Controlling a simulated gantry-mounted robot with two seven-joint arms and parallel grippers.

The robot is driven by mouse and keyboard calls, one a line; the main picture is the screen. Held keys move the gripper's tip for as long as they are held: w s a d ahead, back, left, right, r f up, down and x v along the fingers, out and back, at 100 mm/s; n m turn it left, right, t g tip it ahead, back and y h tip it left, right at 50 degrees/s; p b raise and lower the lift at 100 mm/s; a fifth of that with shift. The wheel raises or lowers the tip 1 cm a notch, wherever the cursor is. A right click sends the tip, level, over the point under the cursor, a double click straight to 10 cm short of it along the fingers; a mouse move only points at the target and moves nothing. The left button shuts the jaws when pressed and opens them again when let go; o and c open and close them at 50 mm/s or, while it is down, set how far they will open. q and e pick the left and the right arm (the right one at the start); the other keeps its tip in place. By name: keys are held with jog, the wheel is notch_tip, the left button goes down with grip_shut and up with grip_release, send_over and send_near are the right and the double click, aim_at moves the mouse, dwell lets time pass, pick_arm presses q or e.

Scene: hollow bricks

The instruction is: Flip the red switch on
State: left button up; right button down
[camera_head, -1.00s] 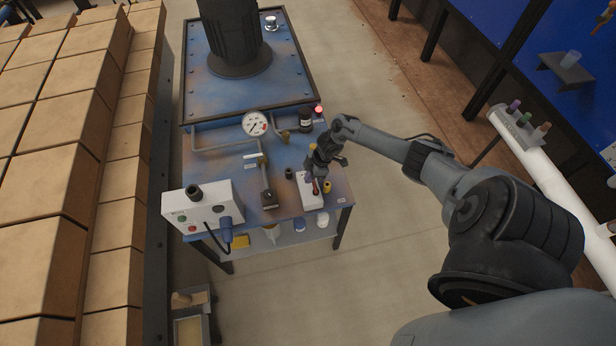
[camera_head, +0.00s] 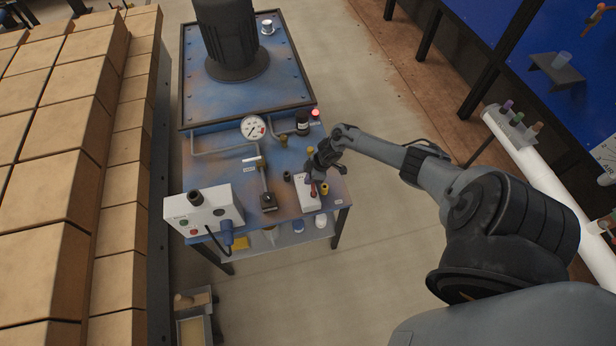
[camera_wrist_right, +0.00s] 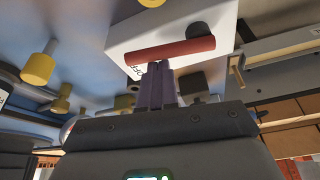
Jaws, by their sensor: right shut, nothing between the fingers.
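A white switch box (camera_head: 307,198) sits near the front right of the blue bench, with a red switch lever (camera_head: 313,190) on it. My right gripper (camera_head: 315,180) is shut and empty, right at the lever. In the right wrist view, the lever (camera_wrist_right: 170,50) lies as a red bar across the white box (camera_wrist_right: 128,38), beside partly hidden lettering that seems to read "OFF". The purple fingertips (camera_wrist_right: 159,68) of my right gripper are together at the lever's edge; whether they touch it I cannot tell. My left gripper is not in view.
A white control box (camera_head: 203,211) with buttons stands at the bench's front left. A pressure gauge (camera_head: 252,127), pipes and a valve handle (camera_head: 264,185) lie behind and beside the switch. Stacked bricks (camera_head: 60,120) fill the left.

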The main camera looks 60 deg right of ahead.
jog(key=s+m+h+p, duration=0.1)
jog(key=m+p, duration=0.2)
jog(key=m, duration=0.1)
jog(key=s+m+h+p, duration=0.1)
jog(key=s+m+p, duration=0.1)
jog(key=m+p, duration=0.2)
jog(key=s+d+m+h+p, duration=0.1)
jog(key=m+p, duration=0.2)
jog(key=p, duration=0.1)
jog(key=shift+s+d+r+m+h, duration=0.1)
jog(key=shift+s+m+h, duration=0.25)
jog(key=shift+m+h, duration=0.05)
jog(key=shift+s+m+p, duration=0.15)
jog(key=shift+m+p, duration=0.25)
jog(key=shift+w+a, duration=0.45)
jog(key=shift+a, duration=0.2)
